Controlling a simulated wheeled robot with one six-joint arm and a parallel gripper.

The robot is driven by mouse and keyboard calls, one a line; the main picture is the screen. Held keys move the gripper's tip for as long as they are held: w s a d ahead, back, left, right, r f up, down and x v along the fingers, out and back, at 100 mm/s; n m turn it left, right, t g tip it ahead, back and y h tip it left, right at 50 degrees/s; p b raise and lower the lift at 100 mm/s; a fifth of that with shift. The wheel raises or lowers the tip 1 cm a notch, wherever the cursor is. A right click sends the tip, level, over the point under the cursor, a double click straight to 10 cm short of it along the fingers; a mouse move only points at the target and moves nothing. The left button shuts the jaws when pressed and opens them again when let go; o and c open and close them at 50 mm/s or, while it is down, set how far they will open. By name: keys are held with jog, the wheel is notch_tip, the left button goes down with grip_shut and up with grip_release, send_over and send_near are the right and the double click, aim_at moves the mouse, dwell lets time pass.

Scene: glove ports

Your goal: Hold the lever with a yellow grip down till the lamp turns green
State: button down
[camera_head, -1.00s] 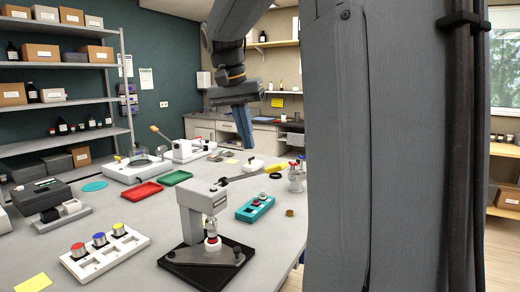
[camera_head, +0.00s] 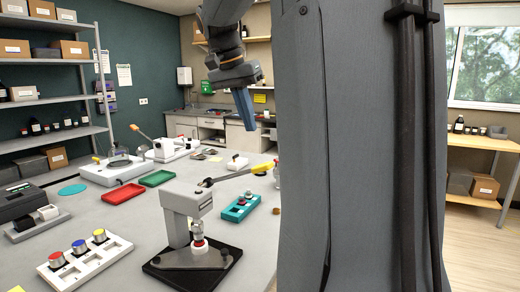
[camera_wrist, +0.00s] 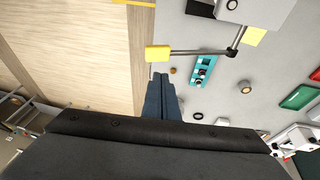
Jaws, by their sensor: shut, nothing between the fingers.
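The press (camera_head: 190,205) stands upright on a black base plate (camera_head: 165,262) at the table's near edge. Its lever (camera_head: 230,178) slants slightly up to the right and ends in a yellow grip (camera_head: 262,169). The yellow grip also shows in the wrist view (camera_wrist: 157,53), just beyond my fingertips. My gripper (camera_head: 248,124) is shut and empty, with its blue fingers pointing down, above the grip and apart from it. The fingers also show in the wrist view (camera_wrist: 160,80). I cannot make out a lit lamp in either view.
A teal tray (camera_head: 241,207) lies beside the lever's end. Red (camera_head: 123,192) and green (camera_head: 157,178) trays lie farther back. A white rack (camera_head: 85,262) with coloured knobs stands left of the press. Another device with an orange-tipped lever (camera_head: 140,131) stands behind. Wooden floor (camera_wrist: 95,60) borders the table.

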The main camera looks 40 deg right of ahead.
aim_at(263, 164)
jog(key=p+x, duration=0.1)
jog(key=x, duration=0.2)
jog(key=s+p+x, duration=0.1)
jog(key=x, duration=0.2)
jog(key=p+x, duration=0.1)
jog(key=x, duration=0.2)
jog(key=shift+s+a+f, duration=0.2)
jog(key=shift+s+a, duration=0.05)
